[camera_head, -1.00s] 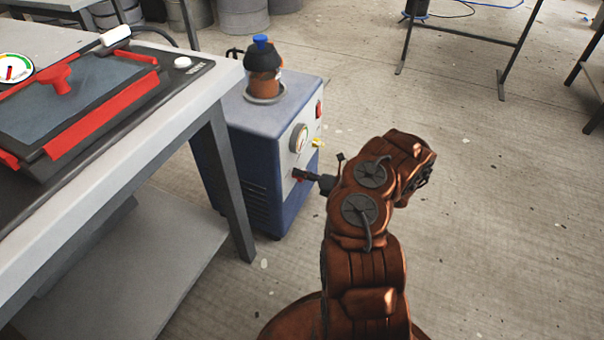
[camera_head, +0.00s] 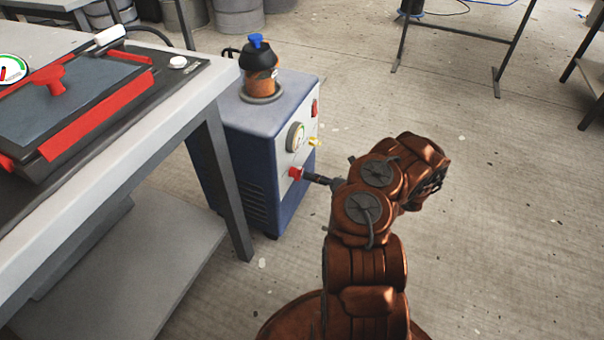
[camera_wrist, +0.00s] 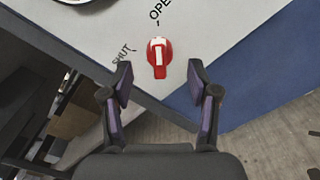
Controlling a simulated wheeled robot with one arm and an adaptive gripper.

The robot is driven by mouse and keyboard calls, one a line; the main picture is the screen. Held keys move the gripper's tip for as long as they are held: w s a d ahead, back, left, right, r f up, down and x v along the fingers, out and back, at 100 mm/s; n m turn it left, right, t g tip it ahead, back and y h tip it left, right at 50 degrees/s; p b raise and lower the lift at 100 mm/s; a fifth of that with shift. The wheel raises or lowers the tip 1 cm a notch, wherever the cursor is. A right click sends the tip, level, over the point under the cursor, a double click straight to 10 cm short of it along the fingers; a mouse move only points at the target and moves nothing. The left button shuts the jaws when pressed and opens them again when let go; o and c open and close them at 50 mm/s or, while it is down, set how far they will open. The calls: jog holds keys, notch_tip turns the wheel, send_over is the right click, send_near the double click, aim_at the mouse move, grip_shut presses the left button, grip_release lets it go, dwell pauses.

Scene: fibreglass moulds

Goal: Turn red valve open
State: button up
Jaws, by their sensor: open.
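The red valve (camera_wrist: 160,57) is a small red knob with a white stripe, on the pale front panel of a blue machine (camera_head: 262,185). In the wrist view the words OPEN and SHUT are printed beside it, and the stripe runs nearly upright in the picture, towards the OPEN side. The valve also shows in the head view (camera_head: 295,173). My gripper (camera_wrist: 160,79) is open and empty; its two fingertips stand either side of the valve's lower end in the picture, apart from it. In the head view my gripper (camera_head: 308,177) points at the valve from the right.
A gauge (camera_head: 296,137), a yellow fitting (camera_head: 315,141) and a red switch (camera_head: 315,107) sit above the valve. An orange-and-black pot (camera_head: 260,75) stands on top. A table (camera_head: 150,135) with a red-edged mould is at left.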

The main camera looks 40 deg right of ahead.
jog(key=v, duration=0.7)
dwell(0.5)
